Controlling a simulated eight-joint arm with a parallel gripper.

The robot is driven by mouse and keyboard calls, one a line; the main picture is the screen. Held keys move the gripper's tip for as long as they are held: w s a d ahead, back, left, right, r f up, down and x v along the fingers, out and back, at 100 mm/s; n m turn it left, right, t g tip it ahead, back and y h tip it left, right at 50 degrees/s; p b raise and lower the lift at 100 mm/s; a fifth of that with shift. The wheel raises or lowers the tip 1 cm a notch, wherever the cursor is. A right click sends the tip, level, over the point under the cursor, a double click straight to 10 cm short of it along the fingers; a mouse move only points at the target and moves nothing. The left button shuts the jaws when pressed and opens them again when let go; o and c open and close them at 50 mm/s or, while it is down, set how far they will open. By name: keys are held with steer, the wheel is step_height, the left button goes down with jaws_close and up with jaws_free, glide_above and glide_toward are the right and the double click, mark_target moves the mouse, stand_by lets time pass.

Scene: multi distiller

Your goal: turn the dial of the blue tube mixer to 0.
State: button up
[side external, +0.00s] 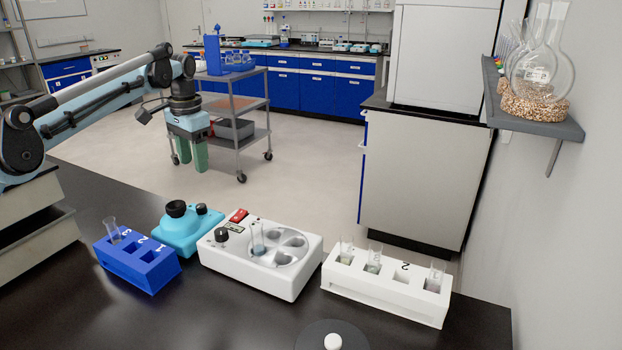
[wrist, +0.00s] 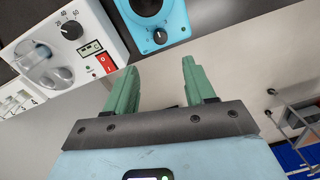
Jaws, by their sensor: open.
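The light-blue tube mixer (side external: 186,236) stands on the black bench between the blue rack and the white device. It has a black cup (side external: 176,208) on top and a small dark dial (side external: 201,209) beside it.
A blue rack (side external: 133,273) with one tube is left of the mixer. A white device (side external: 289,282) with a black knob and red switch is close on its right. A white tube rack (side external: 383,298) stands farther right. The front of the bench is mostly clear.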

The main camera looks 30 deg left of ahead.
mark_target(201, 205)
steer(key=f, duration=1.2)
steer(key=shift+w+a+f, duration=0.1)
steer(key=shift+a, duration=0.25)
jaws_close()
